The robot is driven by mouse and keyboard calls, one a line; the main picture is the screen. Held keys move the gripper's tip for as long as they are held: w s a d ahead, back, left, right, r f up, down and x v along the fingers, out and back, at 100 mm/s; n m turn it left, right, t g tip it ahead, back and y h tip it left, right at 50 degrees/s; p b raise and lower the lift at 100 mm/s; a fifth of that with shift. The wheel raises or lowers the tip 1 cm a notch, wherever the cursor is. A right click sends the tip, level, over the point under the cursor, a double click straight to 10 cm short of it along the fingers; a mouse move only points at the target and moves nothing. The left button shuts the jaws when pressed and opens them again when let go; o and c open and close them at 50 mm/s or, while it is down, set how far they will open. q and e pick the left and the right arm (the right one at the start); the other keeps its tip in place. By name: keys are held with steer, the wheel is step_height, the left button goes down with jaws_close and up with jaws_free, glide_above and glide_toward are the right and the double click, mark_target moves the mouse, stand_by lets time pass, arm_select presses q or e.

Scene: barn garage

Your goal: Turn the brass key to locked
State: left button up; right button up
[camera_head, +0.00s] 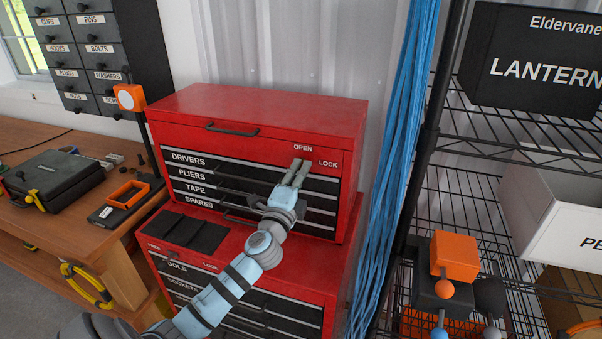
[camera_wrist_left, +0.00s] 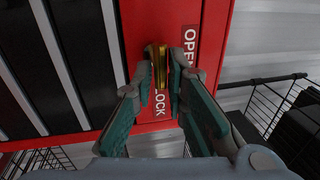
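The brass key (camera_wrist_left: 160,62) sits in the red front of the tool chest (camera_head: 260,117), between the OPEN label (camera_wrist_left: 190,46) and the LOCK label (camera_wrist_left: 158,103) in the left wrist view. Its bow looks narrow, with its long edge running toward the LOCK label. My left gripper (camera_wrist_left: 163,70) has a finger on each side of the key, closed against it. In the head view my left gripper (camera_head: 297,172) reaches the chest's upper right front and hides the key. The labels OPEN (camera_head: 303,148) and LOCK (camera_head: 328,163) show there. My right gripper is out of view.
Blue hanging cords (camera_head: 398,150) and a wire shelf (camera_head: 480,200) stand right of the chest. A wooden bench (camera_head: 40,150) with a dark case (camera_head: 50,178) and an orange tray (camera_head: 128,194) is at the left. A black tray (camera_head: 187,232) lies on the lower red cabinet.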

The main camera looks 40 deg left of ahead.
arm_select(q)
steer(key=o, duration=0.3)
steer(key=shift+r, duration=0.2)
steer(key=shift+f, duration=0.1)
steer(key=v, duration=1.2)
steer(key=shift+f, duration=0.1)
steer(key=shift+w, duration=0.1)
